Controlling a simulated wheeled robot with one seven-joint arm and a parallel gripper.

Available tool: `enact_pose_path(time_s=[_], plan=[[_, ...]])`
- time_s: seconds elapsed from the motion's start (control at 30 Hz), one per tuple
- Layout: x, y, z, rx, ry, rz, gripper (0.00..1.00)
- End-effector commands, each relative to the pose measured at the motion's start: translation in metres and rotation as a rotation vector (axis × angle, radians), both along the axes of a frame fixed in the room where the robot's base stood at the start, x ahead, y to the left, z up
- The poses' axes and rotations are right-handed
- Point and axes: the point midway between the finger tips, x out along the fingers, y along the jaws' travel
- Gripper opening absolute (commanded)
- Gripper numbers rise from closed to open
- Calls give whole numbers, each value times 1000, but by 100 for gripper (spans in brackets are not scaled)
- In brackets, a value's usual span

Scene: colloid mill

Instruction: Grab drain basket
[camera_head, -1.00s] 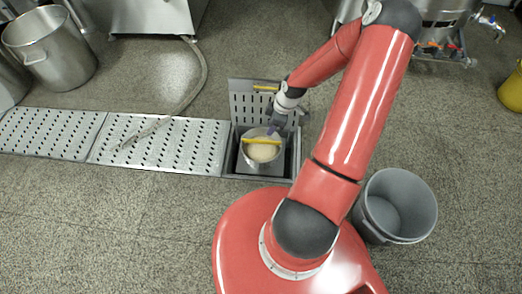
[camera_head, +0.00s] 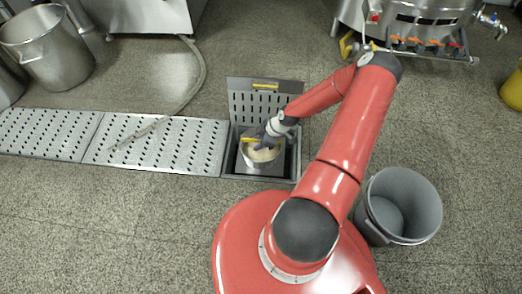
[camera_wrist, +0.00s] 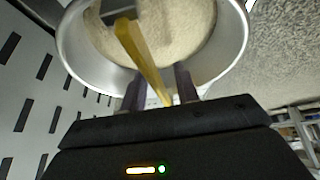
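The drain basket (camera_head: 262,161) is a round metal pot filled with pale grainy matter, sitting in the open drain pit. It also shows large in the wrist view (camera_wrist: 75,45). Its yellow handle (camera_wrist: 143,55) spans the top, with a dark block at its far end. My gripper (camera_head: 266,141) is down at the basket, partly covering it in the head view. In the wrist view my gripper (camera_wrist: 161,85) has its two dark fingers apart, with the near part of the yellow handle between them. I see gaps beside the handle; contact is not clear.
The perforated drain lid (camera_head: 240,97) stands raised behind the pit. Perforated floor grates (camera_head: 190,145) run left, with a hose (camera_head: 190,90) lying over them. A grey bucket (camera_head: 385,181) stands right of my base. Steel vessels stand at the back; open floor lies between.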

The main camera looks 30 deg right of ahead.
Motion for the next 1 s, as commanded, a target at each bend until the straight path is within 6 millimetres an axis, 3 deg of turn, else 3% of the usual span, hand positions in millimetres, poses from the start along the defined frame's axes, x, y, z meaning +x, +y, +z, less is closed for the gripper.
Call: enact_pose_path(time_s=[0.23, 0.5, 1.0], plan=[[1, 2, -4, 0, 0, -2, 31], [1, 2, -4, -1, 1, -2, 0], [1, 1, -3, -1, 1, -2, 0]])
